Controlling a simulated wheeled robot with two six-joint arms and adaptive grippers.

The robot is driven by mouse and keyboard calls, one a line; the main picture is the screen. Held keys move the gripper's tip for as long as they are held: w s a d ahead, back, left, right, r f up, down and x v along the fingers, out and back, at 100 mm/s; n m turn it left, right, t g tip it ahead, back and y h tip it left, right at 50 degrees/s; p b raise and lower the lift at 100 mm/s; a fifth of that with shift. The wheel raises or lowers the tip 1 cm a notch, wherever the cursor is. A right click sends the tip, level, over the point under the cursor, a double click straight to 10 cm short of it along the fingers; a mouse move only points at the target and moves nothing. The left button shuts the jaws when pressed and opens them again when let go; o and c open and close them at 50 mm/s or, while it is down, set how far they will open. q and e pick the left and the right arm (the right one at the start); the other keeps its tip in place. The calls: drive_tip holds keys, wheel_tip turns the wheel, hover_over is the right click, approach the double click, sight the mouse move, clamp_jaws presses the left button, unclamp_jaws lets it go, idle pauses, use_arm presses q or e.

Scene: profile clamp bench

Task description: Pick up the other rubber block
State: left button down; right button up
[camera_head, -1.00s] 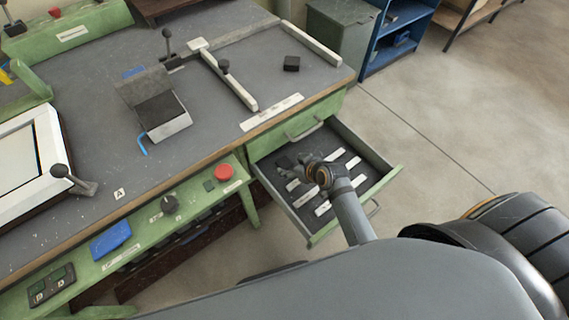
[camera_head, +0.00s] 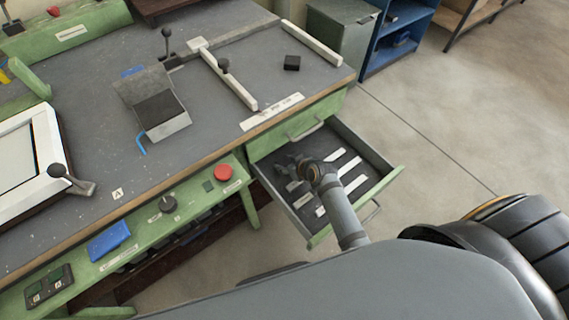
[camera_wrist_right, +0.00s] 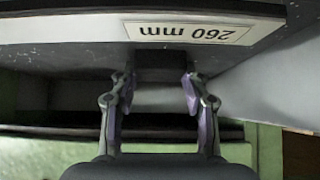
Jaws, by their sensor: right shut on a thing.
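One black rubber block (camera_head: 291,63) lies on the grey bench top near its right end, apart from my grippers. My right gripper (camera_head: 287,168) is down in the open drawer (camera_head: 384,186) under the bench. In the right wrist view, the gripper (camera_wrist_right: 158,88) is shut on a dark block (camera_wrist_right: 160,66), with one finger on each side of it. The lower side of the block is hard to make out in shadow. In the head view my gripper and wrist hide this block. My left gripper is not in view.
White label strips (camera_head: 347,167) lie in the drawer beside my right wrist. A "260 mm" label (camera_wrist_right: 187,32) shows in the wrist view. The green bench (camera_head: 253,145) rises beside the drawer, with a red button (camera_head: 223,172) on its front. The floor to the right is clear.

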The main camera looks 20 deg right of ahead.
drive_tip(key=shift+r, duration=0.25)
wheel_tip(320, 180, up, 2)
drive_tip(key=shift+r+p, duration=0.1)
drive_tip(key=shift+p, duration=0.25)
drive_tip(key=d+f+p+v, duration=0.1)
drive_tip(key=v, duration=0.7)
drive_tip(key=s+d+p+v, duration=0.1)
drive_tip(key=v, duration=0.8)
drive_tip(key=shift+d+f+p, duration=0.2)
drive_tip(key=shift+f+p, duration=0.15)
drive_tip(key=shift+p, duration=0.05)
drive_tip(key=shift+s, duration=0.1)
